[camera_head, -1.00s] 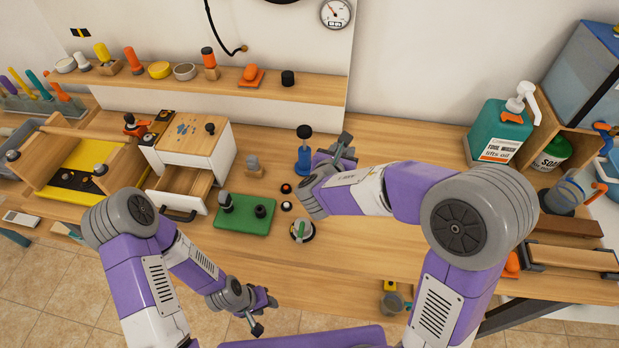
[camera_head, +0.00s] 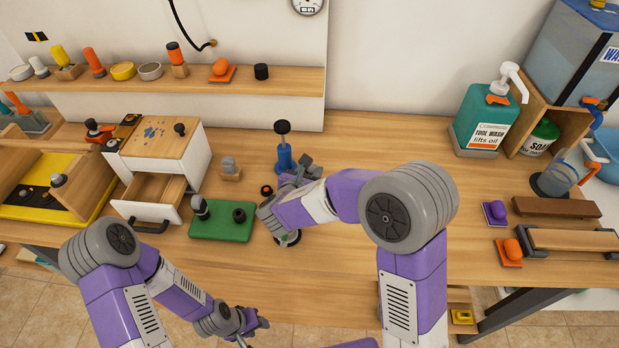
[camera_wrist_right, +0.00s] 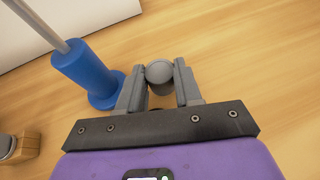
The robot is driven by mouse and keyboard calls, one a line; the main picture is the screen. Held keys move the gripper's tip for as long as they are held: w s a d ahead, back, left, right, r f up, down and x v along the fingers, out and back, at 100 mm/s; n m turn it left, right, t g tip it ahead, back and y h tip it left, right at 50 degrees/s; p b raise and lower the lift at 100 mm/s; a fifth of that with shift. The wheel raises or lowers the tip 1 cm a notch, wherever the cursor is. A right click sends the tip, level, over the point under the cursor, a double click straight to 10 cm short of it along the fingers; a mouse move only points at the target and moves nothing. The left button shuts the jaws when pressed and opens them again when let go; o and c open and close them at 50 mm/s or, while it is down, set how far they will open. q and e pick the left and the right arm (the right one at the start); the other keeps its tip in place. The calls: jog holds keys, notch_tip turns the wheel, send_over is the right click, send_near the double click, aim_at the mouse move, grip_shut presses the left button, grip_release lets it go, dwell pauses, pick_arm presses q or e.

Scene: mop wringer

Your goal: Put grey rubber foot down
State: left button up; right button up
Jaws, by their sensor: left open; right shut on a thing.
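The grey rubber foot (camera_wrist_right: 160,74) appears as a short grey cylinder between the fingers of my right gripper (camera_wrist_right: 159,82) in the right wrist view. The gripper is shut on it, above the wooden bench. In the head view my right gripper (camera_head: 306,170) is just right of the blue post (camera_head: 284,157) with a black knob; the foot is hard to make out there. The post's blue base (camera_wrist_right: 88,72) also shows in the wrist view, left of the fingers. My left gripper (camera_head: 250,325) is open and empty, low near the bench's front edge.
A green block (camera_head: 222,225) with dark knobs, a white drawer box (camera_head: 160,150) with its drawer open, and a small wooden block with a grey top (camera_head: 231,170) stand left of the post. Bare bench (camera_head: 390,145) lies to the right, before the teal soap bottle (camera_head: 482,120).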

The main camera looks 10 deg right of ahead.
jog(key=shift+f, duration=0.55)
jog(key=shift+f, duration=0.2)
jog(key=o, duration=1)
